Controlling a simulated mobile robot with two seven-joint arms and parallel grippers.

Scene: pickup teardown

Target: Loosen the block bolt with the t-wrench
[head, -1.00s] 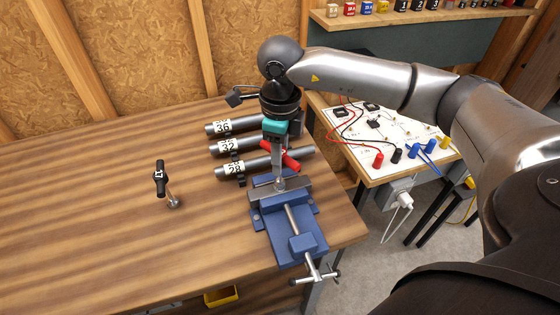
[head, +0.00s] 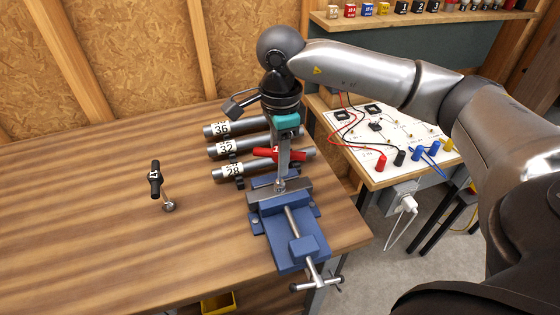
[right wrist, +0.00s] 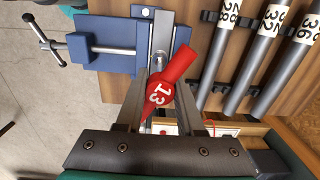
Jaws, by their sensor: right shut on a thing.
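The red t-wrench (head: 268,152), marked 13, stands upright over the blue vise (head: 294,232). In the right wrist view its red handle (right wrist: 170,80) lies slanted between my fingers. My right gripper (head: 283,165) points down from above and is shut on this t-wrench. A grey metal block (right wrist: 162,32) is clamped in the vise jaws below. The block bolt is hidden under the wrench, so I cannot tell how the wrench end sits on it. A black t-wrench (head: 155,180), marked 17, stands on the left of the bench. My left gripper is not in view.
Several grey pipes (head: 229,149), marked 36, 32 and 28, lie on the wooden bench (head: 90,240) behind the vise. A white circuit board (head: 400,135) with leads stands at the right. The bench's front left is clear.

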